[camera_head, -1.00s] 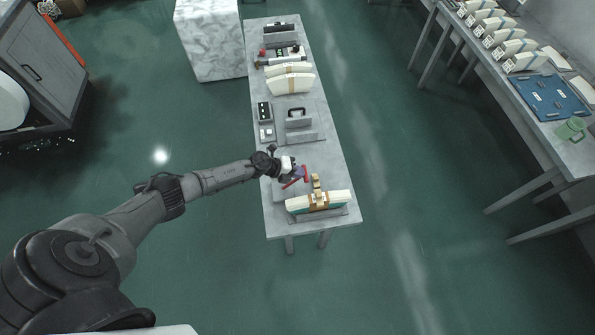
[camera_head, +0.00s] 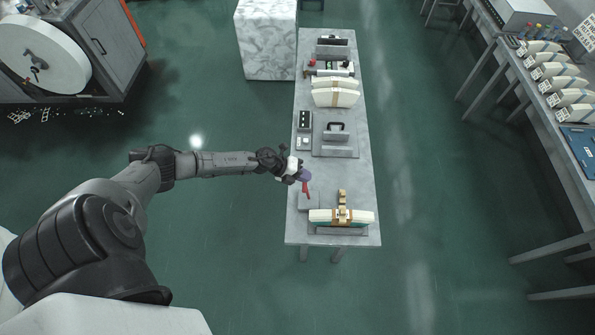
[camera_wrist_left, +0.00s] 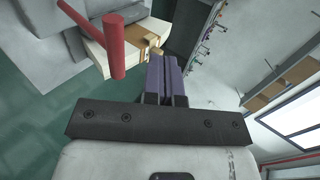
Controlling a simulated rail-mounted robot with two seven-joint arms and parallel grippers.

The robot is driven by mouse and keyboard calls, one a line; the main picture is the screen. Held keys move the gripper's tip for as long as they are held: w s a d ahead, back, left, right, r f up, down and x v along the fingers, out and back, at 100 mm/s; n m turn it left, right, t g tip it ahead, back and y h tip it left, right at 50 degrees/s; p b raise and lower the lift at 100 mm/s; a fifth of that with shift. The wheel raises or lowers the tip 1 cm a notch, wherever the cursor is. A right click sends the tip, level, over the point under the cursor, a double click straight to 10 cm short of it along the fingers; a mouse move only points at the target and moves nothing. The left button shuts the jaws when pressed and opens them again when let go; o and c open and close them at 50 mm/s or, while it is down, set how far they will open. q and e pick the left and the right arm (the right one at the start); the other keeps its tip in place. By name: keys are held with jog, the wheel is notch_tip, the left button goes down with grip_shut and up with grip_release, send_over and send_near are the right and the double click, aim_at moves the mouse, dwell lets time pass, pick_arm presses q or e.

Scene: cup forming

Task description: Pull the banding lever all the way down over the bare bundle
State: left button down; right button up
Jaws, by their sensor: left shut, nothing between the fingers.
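The red banding lever (camera_head: 307,188) stands at the near end of the long table, left of the near bundle. Its thick red bar (camera_wrist_left: 115,50) is large in the left wrist view. The cream bundle (camera_head: 322,215) lies on a grey base; a brown strip and a tan upright piece (camera_head: 342,198) are at its middle. The bundle also shows in the left wrist view (camera_wrist_left: 92,47), behind the lever. My left gripper (camera_head: 305,175) is shut and empty at the lever. Its purple fingers (camera_wrist_left: 158,75) lie right of the red bar, apart from it in the picture; contact cannot be told. My right gripper is out of view.
Farther along the table (camera_head: 364,180) are a grey fixture with a dark handle (camera_head: 336,128), a small control box (camera_head: 304,120) and other banded bundles (camera_head: 335,95). A side table with bundles (camera_head: 550,75) stands at right. The green floor between is clear.

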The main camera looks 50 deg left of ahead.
pick_arm(q)
jog(key=shift+v, duration=1.65)
jog(key=shift+w+r, duration=0.1)
